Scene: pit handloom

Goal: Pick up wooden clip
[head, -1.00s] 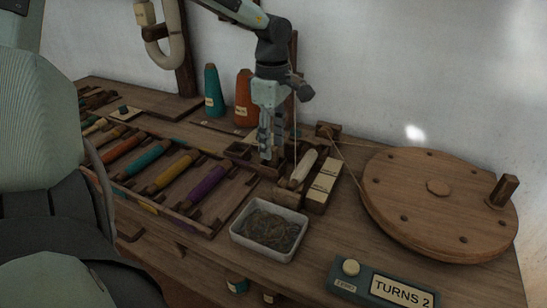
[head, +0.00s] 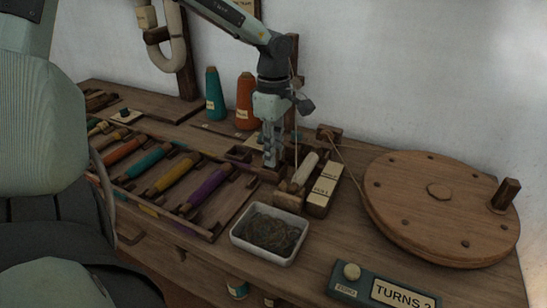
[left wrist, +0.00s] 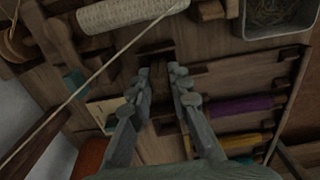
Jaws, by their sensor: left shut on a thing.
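My left gripper (head: 270,161) points down over the bench, just left of the pale wound bobbin (head: 305,170). Its fingers are close together, and in the left wrist view the gripper (left wrist: 163,72) has only a narrow gap between its fingertips. It is shut on a small dark brown wooden piece (left wrist: 156,47), seemingly the wooden clip, low at a dark wooden holder (head: 268,173). The fingers hide much of the clip, and I cannot tell whether it is clear of the wood below. My right gripper is not in view.
A white tray (head: 236,238) stands in front of the gripper. A rack of coloured bobbins (head: 205,187) lies left. Teal (head: 214,97) and orange (head: 246,103) cones stand behind. A round wooden wheel (head: 415,215) and a counter box (head: 350,290) are right. Thread runs near the gripper.

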